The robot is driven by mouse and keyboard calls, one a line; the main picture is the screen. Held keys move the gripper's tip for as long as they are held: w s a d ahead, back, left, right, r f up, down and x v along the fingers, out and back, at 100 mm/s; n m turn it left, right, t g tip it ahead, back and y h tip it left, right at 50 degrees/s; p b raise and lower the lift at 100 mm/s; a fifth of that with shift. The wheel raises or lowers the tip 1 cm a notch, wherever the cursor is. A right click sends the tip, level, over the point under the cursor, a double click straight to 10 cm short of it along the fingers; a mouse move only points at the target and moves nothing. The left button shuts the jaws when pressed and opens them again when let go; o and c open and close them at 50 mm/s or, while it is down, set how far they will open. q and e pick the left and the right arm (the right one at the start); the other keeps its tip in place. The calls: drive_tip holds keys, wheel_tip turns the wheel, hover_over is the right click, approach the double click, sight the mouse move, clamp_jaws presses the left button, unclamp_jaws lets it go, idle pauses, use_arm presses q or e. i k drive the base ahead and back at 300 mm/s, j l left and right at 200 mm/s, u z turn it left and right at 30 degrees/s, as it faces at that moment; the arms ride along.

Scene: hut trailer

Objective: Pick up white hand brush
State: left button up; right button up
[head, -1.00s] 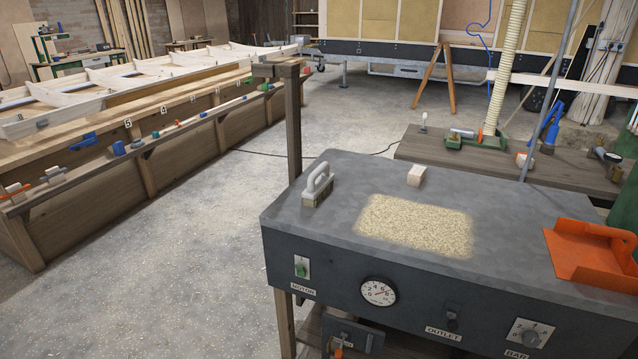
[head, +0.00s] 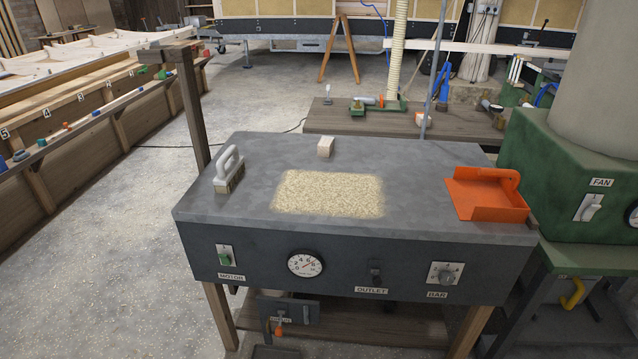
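The white hand brush (head: 229,168) stands on the left end of the grey machine top (head: 420,160). Its white loop handle is upward and its darker bristles are down on the surface. Nothing touches it. Neither of my grippers shows in the head view.
A patch of sawdust (head: 329,193) lies right of the brush, with a small pale wood block (head: 325,147) behind it. An orange dustpan (head: 486,194) lies at the right end. A wooden post (head: 191,106) rises behind the brush. Open floor (head: 110,275) lies to the left.

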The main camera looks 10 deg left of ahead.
sight(229, 173)
drive_tip(key=i+j, duration=0.1)
drive_tip(key=j, duration=0.25)
drive_tip(key=i+j+u, duration=0.1)
drive_tip(key=j, duration=0.25)
drive_tip(key=i+j+u, duration=0.1)
drive_tip(key=j, duration=0.25)
drive_tip(key=i+j, duration=0.2)
drive_tip(key=j, duration=0.15)
